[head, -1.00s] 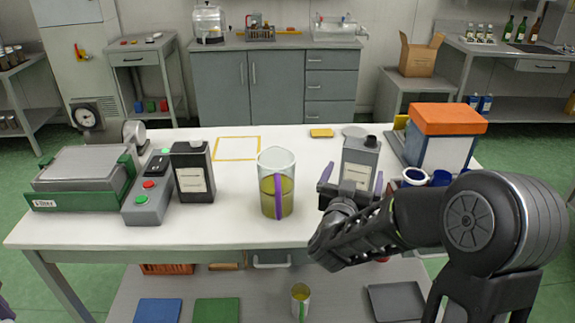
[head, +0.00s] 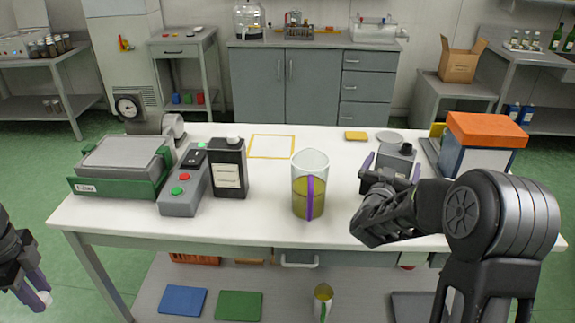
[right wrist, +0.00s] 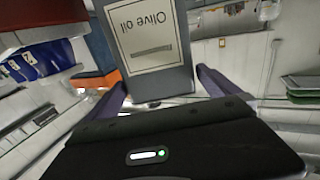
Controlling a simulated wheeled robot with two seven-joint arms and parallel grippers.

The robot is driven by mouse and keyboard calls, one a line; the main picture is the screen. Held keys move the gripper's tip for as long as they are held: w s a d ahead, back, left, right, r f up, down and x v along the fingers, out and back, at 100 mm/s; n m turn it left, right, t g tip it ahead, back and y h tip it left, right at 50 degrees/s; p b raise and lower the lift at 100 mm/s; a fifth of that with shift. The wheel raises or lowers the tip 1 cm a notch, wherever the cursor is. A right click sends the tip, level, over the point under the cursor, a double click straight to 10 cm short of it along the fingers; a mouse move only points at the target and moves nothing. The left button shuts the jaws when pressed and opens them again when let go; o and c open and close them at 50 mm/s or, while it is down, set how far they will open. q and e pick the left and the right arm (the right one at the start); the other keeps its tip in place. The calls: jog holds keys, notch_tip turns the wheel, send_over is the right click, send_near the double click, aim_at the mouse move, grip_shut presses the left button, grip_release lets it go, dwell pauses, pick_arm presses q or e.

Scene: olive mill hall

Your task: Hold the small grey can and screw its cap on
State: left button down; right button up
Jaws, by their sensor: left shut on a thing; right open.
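The small grey can (head: 397,160) stands upright at the right of the white table, with a dark fitting (head: 406,148) on top. I cannot tell whether that is a cap or a bare neck. My right gripper (head: 392,170) is open, its purple fingers on either side of the can. The right wrist view shows the can's "Olive oil" label (right wrist: 150,35) upside down between the fingers. My left gripper (head: 38,292) is at the lower left, off the table, shut on a small pale thing (head: 46,299). That thing is mostly hidden; I cannot tell whether it is the cap.
A jug of oil (head: 311,190) stands left of my right gripper. A black can (head: 229,170), a button box (head: 185,190) and a green-framed machine (head: 120,165) are further left. An orange-topped box (head: 480,145) is at right. A yellow outline (head: 271,135) encloses bare table.

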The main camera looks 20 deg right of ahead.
jog(key=x, duration=0.3)
jog(key=shift+w+d+p, duration=0.15)
jog(key=shift+d+p, duration=0.05)
jog(key=shift+p, duration=0.1)
jog(key=shift+c, duration=0.2)
jog(key=c, duration=1.8)
